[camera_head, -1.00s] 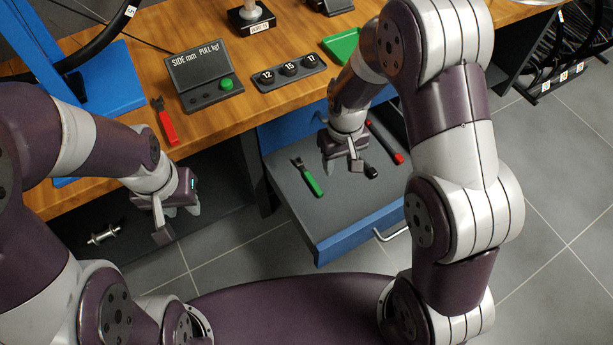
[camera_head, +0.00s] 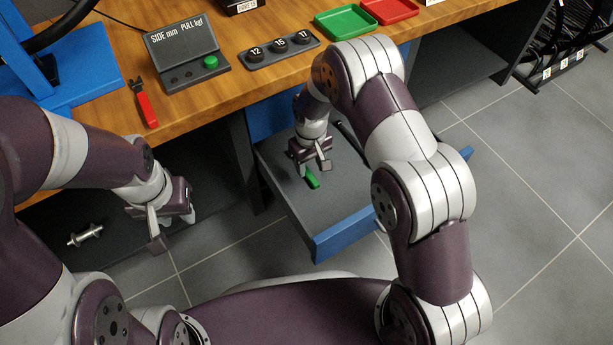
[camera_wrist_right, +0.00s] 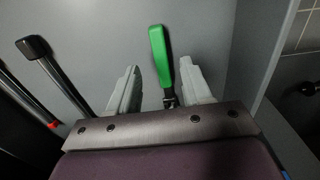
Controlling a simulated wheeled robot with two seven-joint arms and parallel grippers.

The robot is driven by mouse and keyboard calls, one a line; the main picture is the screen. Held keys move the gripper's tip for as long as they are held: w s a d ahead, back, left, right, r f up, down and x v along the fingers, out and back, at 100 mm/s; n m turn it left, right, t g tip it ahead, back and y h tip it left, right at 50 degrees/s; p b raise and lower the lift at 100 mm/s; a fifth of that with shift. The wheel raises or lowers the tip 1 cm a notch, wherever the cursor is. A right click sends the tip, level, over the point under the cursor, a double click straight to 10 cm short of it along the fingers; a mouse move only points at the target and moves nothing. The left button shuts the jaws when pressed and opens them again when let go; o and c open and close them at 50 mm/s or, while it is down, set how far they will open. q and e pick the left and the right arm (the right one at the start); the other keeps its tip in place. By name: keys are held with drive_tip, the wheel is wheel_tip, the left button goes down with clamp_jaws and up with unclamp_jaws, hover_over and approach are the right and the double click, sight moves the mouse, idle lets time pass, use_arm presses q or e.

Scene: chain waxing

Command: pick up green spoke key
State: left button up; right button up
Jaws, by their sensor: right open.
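The green spoke key (camera_head: 312,180) lies in the open drawer (camera_head: 332,222). In the head view my right gripper (camera_head: 311,170) is over it and hides most of it. In the right wrist view the green handle of the spoke key (camera_wrist_right: 160,55) points away and its dark head is partly hidden by the gripper body. My right gripper (camera_wrist_right: 160,90) is open, with one finger on each side of the key and a gap on both sides. My left gripper (camera_head: 160,232) hangs in front of the bench at the left; its finger gap is not clear.
Two dark-handled tools (camera_wrist_right: 45,65) lie left of the key in the drawer. A drawer wall (camera_wrist_right: 268,45) is at the right. On the bench (camera_head: 225,98) are a red tool (camera_head: 148,110), a gauge box (camera_head: 188,60), a green tray (camera_head: 345,20) and a red tray (camera_head: 390,10).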

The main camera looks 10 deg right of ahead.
sight(309, 174)
wheel_tip(309, 174, down, 4)
drive_tip(key=shift+a+b, duration=0.1)
drive_tip(key=shift+b, duration=0.9)
drive_tip(key=shift+r, duration=0.2)
use_arm(q)
wheel_tip(309, 174, down, 3)
drive_tip(key=shift+f, duration=0.1)
use_arm(e)
clamp_jaws()
